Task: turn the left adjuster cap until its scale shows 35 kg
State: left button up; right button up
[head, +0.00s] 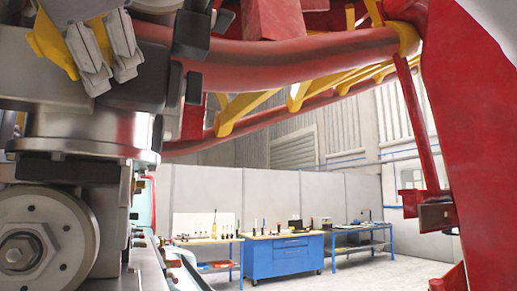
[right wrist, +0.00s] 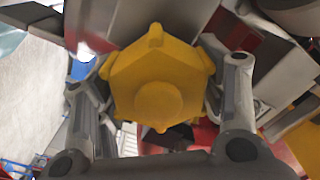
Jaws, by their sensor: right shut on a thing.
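A yellow six-sided adjuster cap (right wrist: 155,75) with a round raised end fills the middle of the right wrist view. My right gripper (right wrist: 158,80) has one grey finger on each side of it and is shut on it. I see the cap end-on. No scale or number on it can be read here. In the head view, grey metal machinery crowds the left side, and I cannot make out the held cap or its scale there. My left gripper does not show in either view.
A thick red tube (head: 290,62) crosses the upper part of the head view, with yellow brackets below it. A red upright panel (head: 475,130) stands at the right. Blue workbenches (head: 284,257) with tools stand far off by the wall.

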jog(key=o, duration=1)
jog(key=shift+s+d, duration=0.1)
jog(key=v, duration=1.2)
